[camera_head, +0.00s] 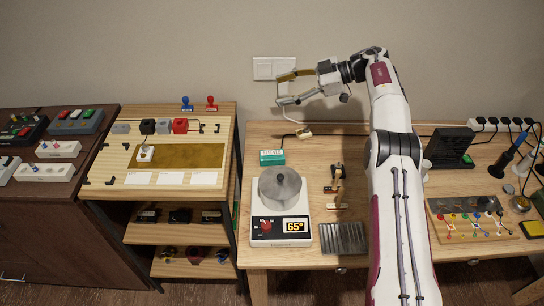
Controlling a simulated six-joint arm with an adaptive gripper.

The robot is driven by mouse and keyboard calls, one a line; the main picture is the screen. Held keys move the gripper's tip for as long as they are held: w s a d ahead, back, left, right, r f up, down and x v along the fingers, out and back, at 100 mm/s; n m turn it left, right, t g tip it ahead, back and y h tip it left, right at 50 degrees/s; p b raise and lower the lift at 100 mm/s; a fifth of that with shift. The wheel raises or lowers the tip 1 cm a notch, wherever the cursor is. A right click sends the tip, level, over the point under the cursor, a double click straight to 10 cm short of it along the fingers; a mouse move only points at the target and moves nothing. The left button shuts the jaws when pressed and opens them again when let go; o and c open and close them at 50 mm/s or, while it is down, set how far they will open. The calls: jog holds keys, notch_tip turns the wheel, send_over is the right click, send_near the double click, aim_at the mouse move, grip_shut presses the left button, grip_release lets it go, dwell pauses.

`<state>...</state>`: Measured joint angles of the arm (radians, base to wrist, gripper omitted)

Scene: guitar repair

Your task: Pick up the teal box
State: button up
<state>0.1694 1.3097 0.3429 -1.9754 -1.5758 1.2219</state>
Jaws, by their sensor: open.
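The teal box (272,158) is small, with a white label band, and lies on the light wooden workbench (350,240) near its left back, just behind the hot plate. My gripper (277,90) is raised in front of the wall, above and behind the teal box. Its two fingers are apart and point left, with nothing between them. It does not touch the box.
A hot plate (281,229) with a metal pot (280,188) stands right in front of the box. A small clamp-like tool (338,178) is to the right. A wall switch plate (262,69) is behind my gripper. A shelf unit (125,190) stands left of the bench.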

jog(key=m+g, duration=0.1)
jog(key=g, duration=0.1)
send_near(274, 155)
jog(key=a, duration=0.1)
jog(key=a+f, duration=0.1)
jog(key=shift+a+f+h, duration=0.1)
jog(key=shift+a+h, duration=0.2)
jog(key=shift+a, duration=0.05)
jog(key=shift+a+f, duration=0.1)
jog(key=shift+a, duration=0.05)
jog(key=shift+x, duration=1.1)
jog(key=shift+a, duration=0.2)
jog(key=shift+x, duration=2.45)
jog(key=c, duration=1.3)
